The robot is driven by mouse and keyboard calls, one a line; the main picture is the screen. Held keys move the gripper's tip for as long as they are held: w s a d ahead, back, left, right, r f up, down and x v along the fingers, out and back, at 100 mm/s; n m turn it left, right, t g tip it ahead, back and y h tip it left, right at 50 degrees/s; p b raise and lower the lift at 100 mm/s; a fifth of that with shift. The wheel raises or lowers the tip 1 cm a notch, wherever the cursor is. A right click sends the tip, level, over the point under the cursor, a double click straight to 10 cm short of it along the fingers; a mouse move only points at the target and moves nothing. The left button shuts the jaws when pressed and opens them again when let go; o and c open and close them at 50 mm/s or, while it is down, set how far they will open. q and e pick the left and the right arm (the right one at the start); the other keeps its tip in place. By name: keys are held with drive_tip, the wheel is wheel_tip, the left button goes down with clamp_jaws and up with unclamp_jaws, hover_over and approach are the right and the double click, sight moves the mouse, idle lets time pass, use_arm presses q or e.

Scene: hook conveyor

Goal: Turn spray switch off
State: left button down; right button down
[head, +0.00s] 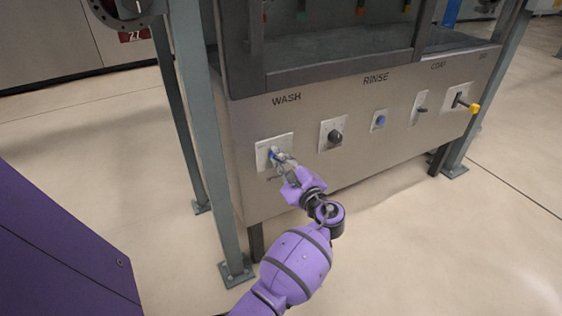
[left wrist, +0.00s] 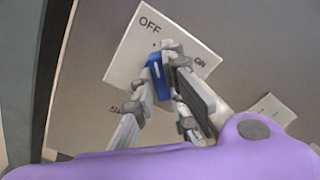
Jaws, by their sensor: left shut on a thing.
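The spray switch is a blue handle (left wrist: 157,78) on a white plate (head: 262,155) under the word WASH in the head view. In the left wrist view the white plate (left wrist: 137,52) reads OFF at its upper left and ON at its right; lettering at the lower left is partly hidden. The handle stands between the two labels, and its exact setting is hard to tell. My left gripper (head: 277,157) is at the switch, and it also shows in the left wrist view (left wrist: 160,85). Its fingers are shut on the blue handle, covering part of it. My right gripper is out of view.
On the same panel (head: 300,190) to the right are a black knob (head: 335,137), a blue button (head: 380,120), a small toggle (head: 421,108) and a yellow-tipped lever (head: 472,107). A grey-green post (head: 205,130) stands just left of the panel. The floor in front is clear.

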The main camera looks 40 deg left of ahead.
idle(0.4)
use_arm(q)
drive_tip(key=c, duration=1.8)
unclamp_jaws()
drive_tip(key=shift+o, duration=0.2)
drive_tip(key=v, duration=1.2)
drive_tip(key=shift+f, duration=0.1)
